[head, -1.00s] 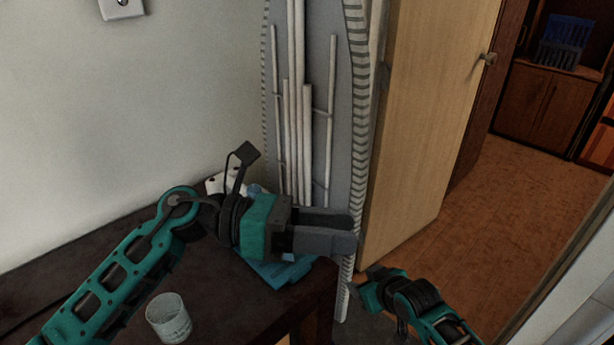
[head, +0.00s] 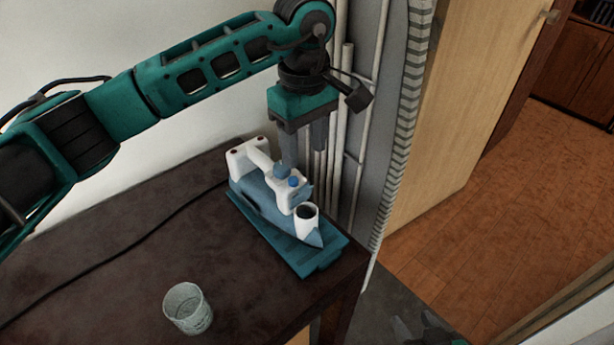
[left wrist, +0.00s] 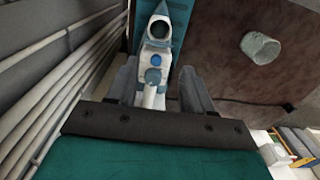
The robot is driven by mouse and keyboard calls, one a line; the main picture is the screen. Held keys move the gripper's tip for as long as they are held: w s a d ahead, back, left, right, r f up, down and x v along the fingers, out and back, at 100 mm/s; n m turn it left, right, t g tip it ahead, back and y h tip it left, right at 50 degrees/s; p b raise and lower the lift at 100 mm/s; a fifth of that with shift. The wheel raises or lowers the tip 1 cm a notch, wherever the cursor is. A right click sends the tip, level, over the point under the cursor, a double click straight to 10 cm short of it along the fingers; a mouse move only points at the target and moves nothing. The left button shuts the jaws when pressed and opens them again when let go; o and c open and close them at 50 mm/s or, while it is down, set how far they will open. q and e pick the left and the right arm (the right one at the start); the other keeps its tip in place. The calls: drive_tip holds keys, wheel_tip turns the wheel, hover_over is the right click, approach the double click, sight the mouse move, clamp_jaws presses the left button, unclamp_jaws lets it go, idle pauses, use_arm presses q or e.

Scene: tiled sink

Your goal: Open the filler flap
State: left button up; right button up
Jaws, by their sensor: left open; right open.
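A blue and white steam iron (head: 262,197) lies on a teal base on the table. At its front end a white round collar (head: 307,218) surrounds a dark round area; I cannot tell whether this is the filler flap or an open filler. The collar also shows in the left wrist view (left wrist: 159,28). My left gripper (head: 305,160) points down above the iron's handle, open and empty. In the left wrist view its fingers (left wrist: 158,72) lie on either side of the handle with its blue buttons. My right gripper (head: 415,328) is partly in view at the bottom edge, away from the iron.
A clear glass (head: 187,308) stands on the dark table (head: 110,285), left of the iron. A folded ironing board (head: 385,130) stands upright behind the table's right end. A cord (head: 110,258) runs across the table. An open door (head: 470,90) is further right.

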sight(305, 186)
use_arm(q)
wheel_tip(305, 186, down, 8)
drive_tip(key=shift+f, duration=0.25)
drive_tip(key=shift+w, duration=0.1)
clamp_jaws()
idle(0.4)
